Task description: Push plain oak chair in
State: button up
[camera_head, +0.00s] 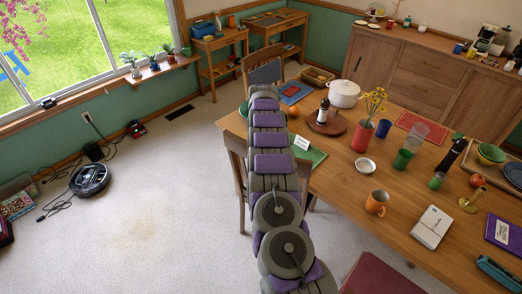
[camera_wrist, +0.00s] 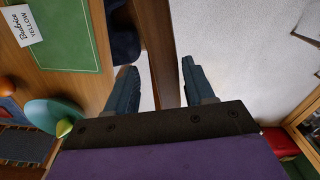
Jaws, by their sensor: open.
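A brown wooden chair (camera_head: 238,168) stands at the left side of the table, its back toward the open floor. My arm covers much of it in the head view. In the wrist view a wooden bar, apparently the top rail of this chair's back (camera_wrist: 158,38), runs between the two fingers of my gripper (camera_wrist: 159,80). The fingers are apart, one on each side of the rail, with gaps showing. Whether either touches it is unclear. A dark seat (camera_wrist: 123,38) shows between the rail and the table (camera_wrist: 75,85). My gripper is hidden behind the arm in the head view.
The table (camera_head: 335,185) holds a white pot (camera_head: 344,93), mugs and a vase. Another wooden chair (camera_head: 262,66) stands at its far end; a red seat (camera_head: 380,277) is at the near side. A robot vacuum (camera_head: 90,179) and cables lie left. Carpet between is clear.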

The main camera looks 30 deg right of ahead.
notch_tip(320, 180, up, 14)
jog(key=p, duration=0.3)
jog(key=shift+w+d+r+p, duration=0.15)
jog(key=shift+d+r+p, duration=0.05)
jog(key=shift+d+p, duration=0.1)
jog(key=shift+a, duration=0.1)
